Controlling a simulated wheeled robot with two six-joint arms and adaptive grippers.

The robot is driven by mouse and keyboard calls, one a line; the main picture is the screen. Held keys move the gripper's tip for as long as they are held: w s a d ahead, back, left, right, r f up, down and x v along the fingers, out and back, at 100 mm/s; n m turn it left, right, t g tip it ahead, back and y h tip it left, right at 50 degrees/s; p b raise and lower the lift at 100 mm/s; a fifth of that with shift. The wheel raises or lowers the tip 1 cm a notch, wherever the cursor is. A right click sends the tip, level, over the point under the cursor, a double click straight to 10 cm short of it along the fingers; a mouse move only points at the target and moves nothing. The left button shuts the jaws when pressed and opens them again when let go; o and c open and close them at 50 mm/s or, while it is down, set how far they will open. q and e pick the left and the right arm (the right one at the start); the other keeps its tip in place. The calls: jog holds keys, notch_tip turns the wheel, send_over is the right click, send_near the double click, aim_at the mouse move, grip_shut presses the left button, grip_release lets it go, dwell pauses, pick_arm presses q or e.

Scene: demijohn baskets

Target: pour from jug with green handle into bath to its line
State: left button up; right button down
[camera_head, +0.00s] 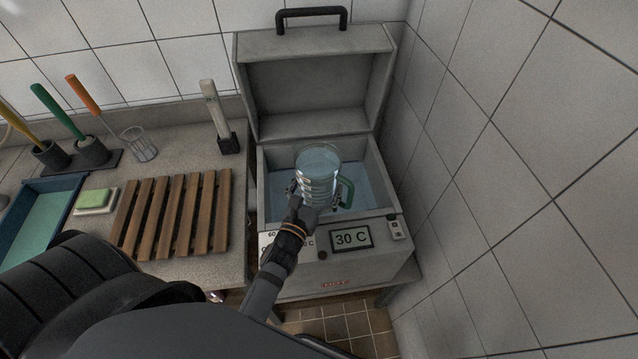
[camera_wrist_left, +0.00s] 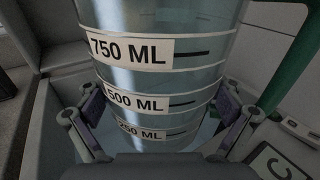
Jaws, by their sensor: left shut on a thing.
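The clear jug (camera_head: 318,168) with a green handle (camera_head: 346,192) is over the open bath (camera_head: 372,262). My left gripper (camera_head: 314,193) is shut on the jug's body, and the jug looks roughly upright. In the left wrist view, my left gripper's fingers (camera_wrist_left: 160,108) press the sides of the jug (camera_wrist_left: 155,75), which has labels for 750, 500 and 250 ML. The green handle is at the right there. Bluish water (camera_head: 277,187) shows inside the bath. I cannot make out the bath's line or the jug's liquid level. My right gripper is not in view.
The bath's lid (camera_head: 315,90) stands open behind, with a black handle. A display (camera_head: 351,236) reads 30 C. Left on the counter are a wooden rack (camera_head: 175,215), a soap dish (camera_head: 96,200), a blue tray (camera_head: 40,215), a glass beaker (camera_head: 139,143) and several brushes. A tiled wall is close on the right.

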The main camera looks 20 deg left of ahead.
pick_arm(q)
jog(key=shift+w+d+r, duration=0.25)
jog(key=shift+d, duration=0.1)
